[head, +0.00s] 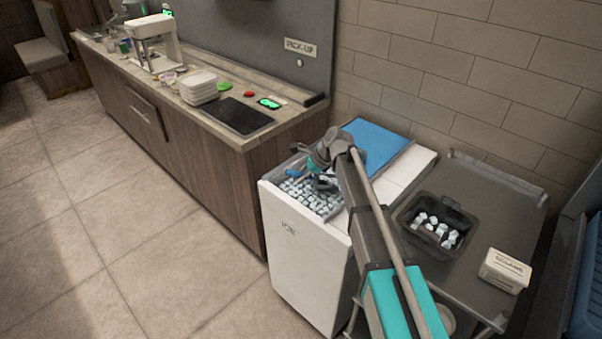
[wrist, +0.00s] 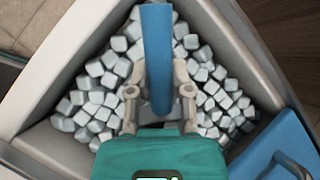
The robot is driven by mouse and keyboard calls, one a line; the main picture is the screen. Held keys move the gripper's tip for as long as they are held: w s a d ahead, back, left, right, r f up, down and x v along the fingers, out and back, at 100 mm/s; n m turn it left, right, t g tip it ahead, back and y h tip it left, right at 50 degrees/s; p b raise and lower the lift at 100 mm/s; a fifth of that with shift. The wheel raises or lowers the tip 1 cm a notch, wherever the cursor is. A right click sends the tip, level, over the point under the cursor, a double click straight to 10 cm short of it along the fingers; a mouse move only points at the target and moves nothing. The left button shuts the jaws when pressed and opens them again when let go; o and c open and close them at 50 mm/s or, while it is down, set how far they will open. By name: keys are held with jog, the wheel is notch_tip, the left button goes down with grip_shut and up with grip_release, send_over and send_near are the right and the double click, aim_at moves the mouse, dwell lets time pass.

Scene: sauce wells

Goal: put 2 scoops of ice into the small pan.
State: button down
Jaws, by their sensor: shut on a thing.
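The ice chest (head: 300,255) is white with an open top, and many white ice cubes (head: 303,197) lie in it. The cubes fill the wrist view too (wrist: 95,100). My gripper (head: 322,172) is over the chest, shut on the blue handle of a scoop (wrist: 157,45). The handle stands between my fingers in the wrist view; the scoop's bowl is hidden, so I cannot tell whether it holds ice. The small pan (head: 404,213) is black and stands on the grey table right of the chest. Several ice cubes (head: 440,230) lie in it.
The chest's blue lid (head: 378,145) covers its back part. A white labelled tub (head: 505,268) stands on the grey table (head: 520,205), right of the pan. A wooden counter (head: 205,150) with white stacked containers (head: 198,86) is at the left. The floor at left is clear.

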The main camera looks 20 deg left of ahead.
jog(key=shift+h, duration=0.6)
jog(key=shift+s+a+r+p, duration=0.2)
jog(key=shift+a+r+p, duration=0.15)
jog(key=shift+r+p, duration=0.5)
jog(key=shift+s+a+r+p, duration=0.2)
jog(key=shift+a+r+p, duration=0.2)
jog(key=shift+r+p, duration=0.4)
jog(key=shift+s+a+r+p, duration=0.2)
jog(key=shift+a+r+p, duration=0.15)
jog(key=shift+r+p, duration=0.5)
jog(key=shift+s+a+r+t+h+p, duration=0.25)
jog(key=shift+s+a+r+p, duration=0.1)
jog(key=shift+a+p, duration=0.3)
jog(key=shift+s+a+r+t+h+p, duration=0.25)
jog(key=shift+a+r+p, duration=0.15)
jog(key=shift+p, duration=0.35)
jog(key=shift+a, duration=0.1)
